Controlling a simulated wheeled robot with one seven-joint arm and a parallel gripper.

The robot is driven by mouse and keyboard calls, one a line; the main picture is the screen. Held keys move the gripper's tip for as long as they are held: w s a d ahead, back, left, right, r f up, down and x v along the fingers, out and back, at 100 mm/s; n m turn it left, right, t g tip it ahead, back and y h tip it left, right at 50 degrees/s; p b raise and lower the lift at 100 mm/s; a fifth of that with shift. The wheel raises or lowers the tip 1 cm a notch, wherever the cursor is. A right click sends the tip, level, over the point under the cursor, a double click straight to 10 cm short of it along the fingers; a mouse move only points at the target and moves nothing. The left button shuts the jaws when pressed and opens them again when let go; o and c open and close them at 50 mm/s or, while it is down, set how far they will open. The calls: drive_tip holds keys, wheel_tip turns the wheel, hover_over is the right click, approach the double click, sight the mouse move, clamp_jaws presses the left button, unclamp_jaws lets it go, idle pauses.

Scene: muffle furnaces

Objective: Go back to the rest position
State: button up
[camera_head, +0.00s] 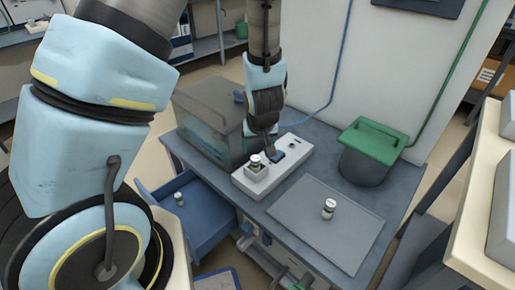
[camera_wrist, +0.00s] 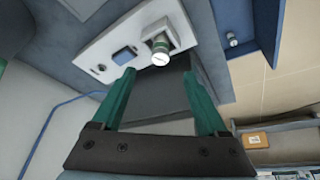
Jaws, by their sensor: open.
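My gripper (camera_wrist: 159,76) shows two green fingers spread apart in the wrist view, with nothing held between them. In the head view my arm hangs down over the back of the bench, and its end is close to the white device (camera_head: 250,188); the fingertips are hard to make out there. The device also shows in the wrist view (camera_wrist: 98,52), beyond the fingertips. A small capped vial (camera_head: 256,161) stands in its raised square holder, and it shows in the wrist view (camera_wrist: 160,56) too.
A second vial (camera_head: 328,208) stands on the grey mat (camera_head: 345,241). A third (camera_head: 179,199) is in the open blue drawer (camera_head: 205,226). A transparent box (camera_head: 205,122) stands behind the device. A green-lidded bin (camera_head: 372,142) is at the back right. The mat is otherwise clear.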

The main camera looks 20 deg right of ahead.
idle(0.4)
drive_tip(key=s+a+r+g, duration=0.1)
drive_tip(key=a+r, duration=0.4)
drive_tip(key=a, duration=0.4)
drive_tip(key=a+r+n+g, duration=0.1)
drive_tip(key=a+r, duration=0.4)
drive_tip(key=a, duration=0.4)
drive_tip(key=s+a+r+g, duration=0.1)
drive_tip(key=a+r, duration=0.4)
drive_tip(key=a, duration=0.4)
wheel_tip(320, 180, up, 12)
drive_tip(key=p, duration=1.2)
drive_tip(key=shift+d+r+y+p, duration=0.2)
drive_tip(key=shift+r+y+p, duration=0.05)
drive_tip(key=shift+y+p, duration=0.15)
drive_tip(key=shift+w, duration=0.1)
